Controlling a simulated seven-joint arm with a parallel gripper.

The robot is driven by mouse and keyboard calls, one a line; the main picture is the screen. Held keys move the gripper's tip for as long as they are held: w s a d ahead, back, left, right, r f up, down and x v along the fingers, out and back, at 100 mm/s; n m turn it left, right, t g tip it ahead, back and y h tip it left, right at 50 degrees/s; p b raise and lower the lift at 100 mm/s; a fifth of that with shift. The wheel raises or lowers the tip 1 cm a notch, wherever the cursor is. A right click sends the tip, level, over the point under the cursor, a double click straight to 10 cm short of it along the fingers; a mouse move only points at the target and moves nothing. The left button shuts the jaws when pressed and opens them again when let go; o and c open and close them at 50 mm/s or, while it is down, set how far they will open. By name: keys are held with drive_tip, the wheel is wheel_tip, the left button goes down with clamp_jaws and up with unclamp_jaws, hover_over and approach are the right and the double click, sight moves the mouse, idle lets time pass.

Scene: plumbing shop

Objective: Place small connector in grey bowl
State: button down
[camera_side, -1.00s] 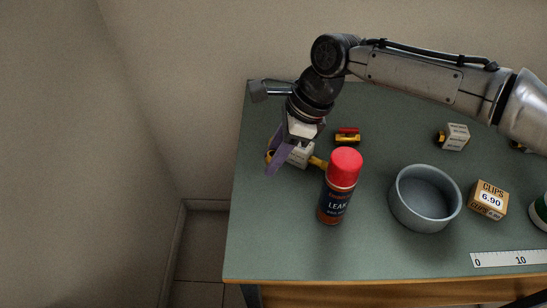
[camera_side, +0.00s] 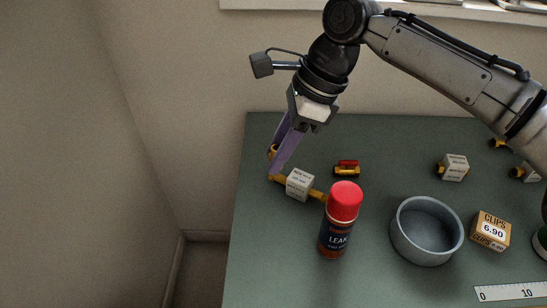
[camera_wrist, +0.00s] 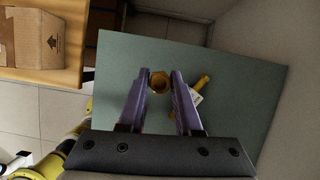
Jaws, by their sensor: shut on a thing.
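My gripper (camera_wrist: 160,80) is shut on a small brass connector (camera_wrist: 159,84), a short ring-like piece whose open end shows between the purple fingertips. In the side view my gripper (camera_side: 275,165) is over the left of the green table, and part of the held connector (camera_side: 272,152) shows at the fingers. The grey bowl (camera_side: 401,240) stands on the table to the right, apart from the gripper. Its visible inside looks empty. The bowl does not show in the wrist view.
A yellow fitting with a white tag (camera_side: 300,185) lies below the gripper. A red-capped can (camera_side: 337,225) stands between the gripper and the bowl. A red-handled valve (camera_side: 347,170) lies behind it. A clips box (camera_side: 490,231) and tagged fitting (camera_side: 454,168) are at the right.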

drive_tip(key=w+d+n+g, duration=0.1)
drive_tip(key=w+d+n, duration=0.15)
drive_tip(key=d, duration=0.75)
drive_tip(key=n+g+h, duration=0.2)
drive_tip(key=n, duration=0.7)
hover_over(422, 235)
drive_tip(key=shift+f, duration=8)
drive_tip(key=c, duration=0.6)
unclamp_jaws()
drive_tip(key=shift+o, duration=0.2)
